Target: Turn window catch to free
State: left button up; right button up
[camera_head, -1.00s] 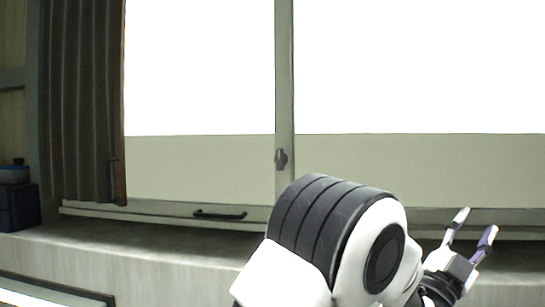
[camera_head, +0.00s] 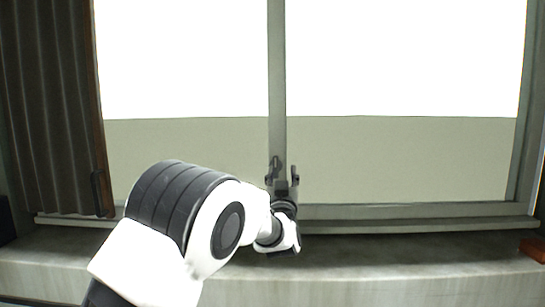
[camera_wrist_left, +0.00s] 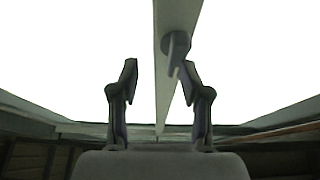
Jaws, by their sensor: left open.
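The window catch (camera_head: 276,161) is a small dark fitting on the grey upright bar between the two panes, partly hidden by my fingers in the head view. In the left wrist view the catch (camera_wrist_left: 177,46) is a dark knob on the bar, just ahead of the fingertips and nearer the right finger. Its lower part overlaps the right fingertip there, so I cannot tell whether they touch. My left gripper (camera_head: 282,173) is open, pointing at the window just below the catch; its spread fingers also show in the left wrist view (camera_wrist_left: 158,70). My right gripper is out of view.
A brown curtain (camera_head: 52,110) hangs at the left, with a dark handle on its edge. A concrete sill (camera_head: 400,255) runs below the window frame. An orange-brown object (camera_head: 533,249) lies at the sill's right end. The panes around the bar are unobstructed.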

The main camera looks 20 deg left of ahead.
aim_at(276, 165)
pick_arm(q)
jog(key=shift+w+a+r+p, duration=0.2)
jog(key=shift+r, duration=0.25)
jog(key=shift+w+a+r+p, duration=0.15)
jog(key=shift+r, duration=0.25)
jog(key=shift+w+a+f, duration=0.15)
jog(key=shift+w+a, duration=0.1)
jog(key=shift+a, duration=0.4)
jog(key=shift+w+a+f, duration=0.1)
jog(key=shift+w+a, duration=0.15)
jog(key=shift+a, duration=0.35)
jog(key=shift+w+d, duration=0.1)
jog(key=shift+d, duration=0.3)
jog(key=c, duration=0.5)
jog(key=shift+d, duration=0.1)
grip_shut()
jog(key=shift+r, duration=0.15)
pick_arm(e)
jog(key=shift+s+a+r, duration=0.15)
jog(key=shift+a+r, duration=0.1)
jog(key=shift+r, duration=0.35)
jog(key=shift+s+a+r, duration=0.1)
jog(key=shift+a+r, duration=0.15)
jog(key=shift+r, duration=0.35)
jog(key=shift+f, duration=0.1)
